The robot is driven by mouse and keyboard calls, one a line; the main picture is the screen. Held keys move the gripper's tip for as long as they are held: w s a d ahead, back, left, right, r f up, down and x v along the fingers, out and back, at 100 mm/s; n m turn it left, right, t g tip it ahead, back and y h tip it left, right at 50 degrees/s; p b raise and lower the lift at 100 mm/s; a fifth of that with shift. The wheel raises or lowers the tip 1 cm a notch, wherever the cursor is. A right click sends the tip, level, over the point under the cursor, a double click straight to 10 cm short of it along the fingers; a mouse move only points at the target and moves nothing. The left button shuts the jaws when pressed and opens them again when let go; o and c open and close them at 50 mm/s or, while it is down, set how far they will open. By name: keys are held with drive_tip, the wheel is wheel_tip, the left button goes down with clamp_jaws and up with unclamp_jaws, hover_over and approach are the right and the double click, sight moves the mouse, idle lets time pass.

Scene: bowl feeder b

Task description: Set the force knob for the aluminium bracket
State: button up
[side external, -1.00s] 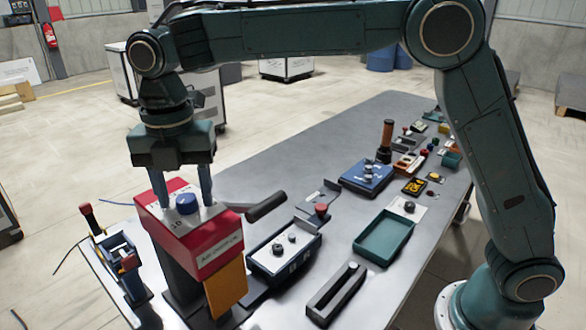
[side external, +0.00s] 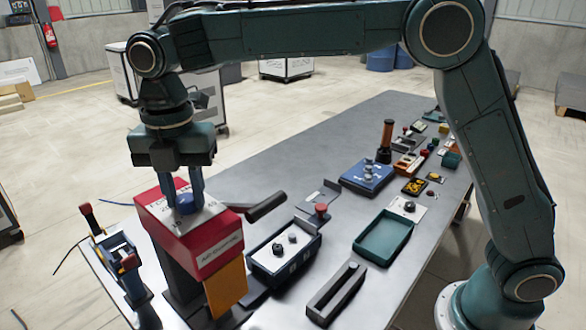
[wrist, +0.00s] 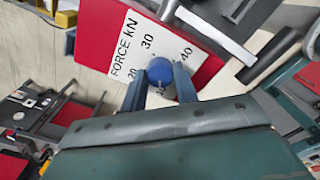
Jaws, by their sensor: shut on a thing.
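The blue force knob (side external: 185,203) sits on the white dial plate (side external: 210,212) on top of the red press head (side external: 205,243). In the wrist view the blue knob (wrist: 160,70) is beside a scale (wrist: 150,42) marked FORCE kN, with 20, 30 and 40 legible. My gripper (side external: 184,200) points down with its fingers on both sides of the knob, shut on it. The fingers (wrist: 160,88) also show in the wrist view. The knob's pointer is not clear. I cannot pick out the aluminium bracket with certainty.
A black press lever (side external: 267,206) sticks out right of the head. A blue-black control box (side external: 284,255), a dark slotted block (side external: 336,292) and a green tray (side external: 384,238) stand to the right. A small device with a red-tipped handle (side external: 88,214) stands at the left.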

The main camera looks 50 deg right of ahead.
sight(185, 197)
drive_tip(key=m, duration=1.5)
drive_tip(key=shift+r, duration=0.1)
idle(0.3)
drive_tip(key=o, duration=1)
drive_tip(key=shift+c, duration=0.2)
wheel_tip(185, 197, up, 14)
idle(0.6)
